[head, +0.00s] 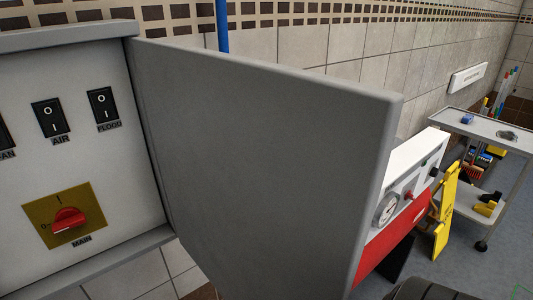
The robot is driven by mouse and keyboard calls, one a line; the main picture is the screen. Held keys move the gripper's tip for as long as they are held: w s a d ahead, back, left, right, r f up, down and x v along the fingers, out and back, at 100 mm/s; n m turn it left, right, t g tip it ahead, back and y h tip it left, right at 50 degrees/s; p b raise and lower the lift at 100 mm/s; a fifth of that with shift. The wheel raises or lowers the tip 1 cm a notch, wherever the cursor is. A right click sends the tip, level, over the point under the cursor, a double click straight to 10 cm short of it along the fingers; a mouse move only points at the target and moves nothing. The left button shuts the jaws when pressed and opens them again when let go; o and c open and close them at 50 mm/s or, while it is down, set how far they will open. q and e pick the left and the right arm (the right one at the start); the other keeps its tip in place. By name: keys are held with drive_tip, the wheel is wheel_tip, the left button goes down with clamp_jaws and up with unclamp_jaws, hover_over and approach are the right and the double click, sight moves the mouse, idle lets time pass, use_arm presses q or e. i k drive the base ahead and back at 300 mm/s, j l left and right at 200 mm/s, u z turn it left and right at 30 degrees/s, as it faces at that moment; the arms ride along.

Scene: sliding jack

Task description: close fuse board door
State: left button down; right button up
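The fuse board (105,165) fills the left of the head view, with its white panel facing me. Its grey door (265,160) stands wide open, hinged at the panel's right edge and swung out toward the right. The panel carries black rocker switches, with AIR (50,117) and FLOOD (103,108) readable, and a red rotary MAIN switch (68,220) on a yellow plate. Neither of my grippers is in view. The door hides what lies behind it.
Right of the door stands a red and white machine (405,205) with a gauge. Beyond it are a yellow folding floor sign (445,210) and a grey trolley (490,128) with cleaning items. A blue pipe (222,25) runs up the tiled wall. Grey floor shows at right.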

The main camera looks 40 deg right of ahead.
sight(273, 174)
drive_tip(key=l+u, duration=0.15)
drive_tip(key=l, duration=0.6)
drive_tip(key=k+l+u, duration=0.15)
drive_tip(key=l, duration=0.6)
